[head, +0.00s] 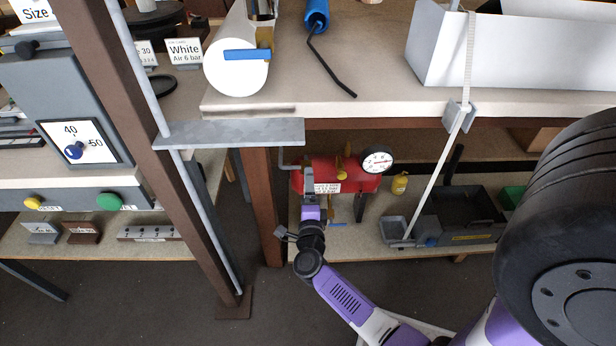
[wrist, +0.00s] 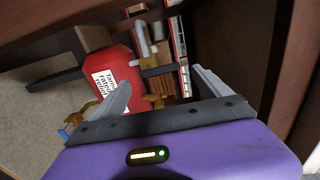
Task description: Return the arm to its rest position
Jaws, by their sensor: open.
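My gripper (head: 309,177) is in front of the left part of a red air tank (head: 355,183) under the bench. In the wrist view my gripper (wrist: 163,82) has its two grey fingers spread apart, with nothing held between them. The red tank (wrist: 122,62), with its white label and a grey pipe, is beyond the fingers. Whether any finger touches the tank, I cannot tell.
The bench top (head: 380,75) overhangs the tank. A brown leg (head: 263,205) stands left of it, with a slanted brown post (head: 140,130) further left. A pressure gauge (head: 377,160), a yellow bottle (head: 400,184) and a dark toolbox (head: 460,215) are to the right.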

